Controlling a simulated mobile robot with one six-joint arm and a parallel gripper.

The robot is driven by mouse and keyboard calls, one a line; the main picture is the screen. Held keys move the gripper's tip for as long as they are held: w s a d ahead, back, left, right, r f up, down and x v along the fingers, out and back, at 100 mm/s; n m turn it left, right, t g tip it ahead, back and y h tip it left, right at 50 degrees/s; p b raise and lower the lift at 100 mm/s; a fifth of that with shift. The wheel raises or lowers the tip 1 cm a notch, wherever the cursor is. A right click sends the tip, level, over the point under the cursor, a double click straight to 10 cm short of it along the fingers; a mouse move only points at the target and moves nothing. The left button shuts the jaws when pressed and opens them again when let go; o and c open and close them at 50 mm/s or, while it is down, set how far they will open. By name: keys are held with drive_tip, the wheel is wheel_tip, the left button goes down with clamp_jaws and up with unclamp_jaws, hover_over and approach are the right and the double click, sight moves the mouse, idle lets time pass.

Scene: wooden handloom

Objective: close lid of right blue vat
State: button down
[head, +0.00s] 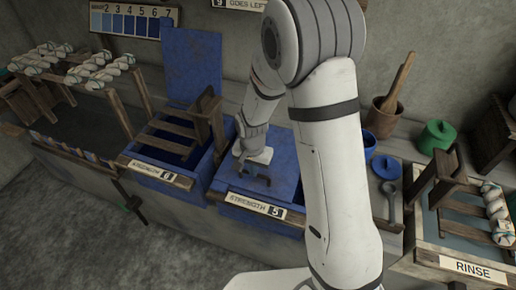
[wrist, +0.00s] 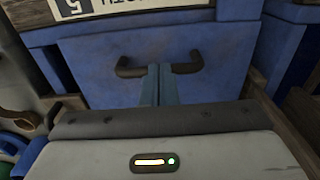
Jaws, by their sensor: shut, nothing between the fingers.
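The right blue vat (head: 255,222) carries a "STRENGTH 5" label. Its blue lid (head: 285,170) lies down flat, or nearly so, over the vat's top. In the wrist view the lid (wrist: 215,50) fills the middle and bears a dark bar handle (wrist: 130,70). My gripper (head: 258,182) is over the lid at the handle. In the wrist view my gripper's fingers (wrist: 160,84) are together and empty, and they cover the middle of the handle. I cannot tell whether the fingertips touch the lid or handle.
The left blue vat (head: 160,182) has its lid (head: 192,66) standing up and a wooden frame (head: 180,128) over it. To the right are a blue pot lid (head: 386,167), a ladle (head: 391,200), a green pot (head: 437,137) and a rinse tub (head: 470,268).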

drive_tip(key=shift+s+d, duration=0.1)
drive_tip(key=shift+s, duration=0.25)
wheel_tip(320, 180, up, 14)
drive_tip(key=s+a+p, duration=0.1)
drive_tip(key=shift+s+a+f+p, duration=0.15)
drive_tip(key=shift+s+p, duration=0.25)
drive_tip(key=s+d+r+n+t, duration=0.2)
drive_tip(key=s+d+r+n, duration=0.2)
drive_tip(key=s+d+r, duration=0.7)
drive_tip(key=s+d, duration=0.2)
drive_tip(key=s, duration=0.2)
drive_tip(key=shift+d+n, duration=0.2)
drive_tip(key=shift+n, duration=0.2)
